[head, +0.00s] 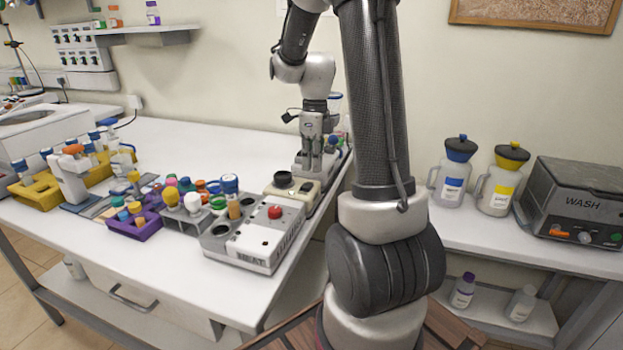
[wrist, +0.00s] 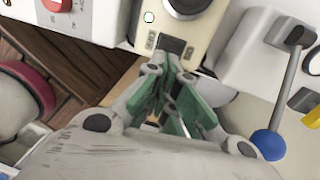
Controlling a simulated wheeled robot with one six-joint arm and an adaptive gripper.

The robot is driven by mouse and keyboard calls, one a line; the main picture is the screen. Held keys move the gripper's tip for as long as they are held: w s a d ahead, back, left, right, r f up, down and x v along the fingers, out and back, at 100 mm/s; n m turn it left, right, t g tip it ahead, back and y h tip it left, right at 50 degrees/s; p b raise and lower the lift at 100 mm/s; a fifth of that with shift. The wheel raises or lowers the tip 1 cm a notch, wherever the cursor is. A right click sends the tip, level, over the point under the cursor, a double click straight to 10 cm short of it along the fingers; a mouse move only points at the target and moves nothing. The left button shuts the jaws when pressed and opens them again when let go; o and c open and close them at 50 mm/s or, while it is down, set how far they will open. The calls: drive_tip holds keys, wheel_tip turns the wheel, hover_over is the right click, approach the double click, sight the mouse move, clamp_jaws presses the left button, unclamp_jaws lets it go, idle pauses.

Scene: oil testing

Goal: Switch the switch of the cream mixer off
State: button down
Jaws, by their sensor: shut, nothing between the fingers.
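The cream mixer (head: 312,192) is a small cream box with a dark round cup on top, near the right edge of the white bench. In the wrist view the mixer (wrist: 214,28) is at the top centre. Its dark switch (wrist: 176,45) sits on the panel at its near end; I cannot tell its position.
A grey-white box with a red button (head: 272,212) stands directly beside the mixer. A white device with a blue-balled lever (wrist: 283,105) is on its other side, close to my fingers. Tube racks, such as the purple one (head: 147,228), fill the bench further left.

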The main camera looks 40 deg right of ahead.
sight(313, 189)
drive_tip(key=shift+s+a+f, duration=0.1)
drive_tip(key=shift+a+f, duration=0.05)
drive_tip(key=shift+f, duration=1)
drive_tip(key=shift+a+f, duration=0.1)
drive_tip(key=shift+f, duration=1.05)
drive_tip(key=shift+s+a+f, duration=0.15)
drive_tip(key=shift+f, duration=0.2)
drive_tip(key=shift+w+d+r, duration=0.15)
drive_tip(key=shift+w+d, duration=0.35)
drive_tip(key=shift+d, duration=0.25)
drive_tip(key=shift+r, duration=0.1)
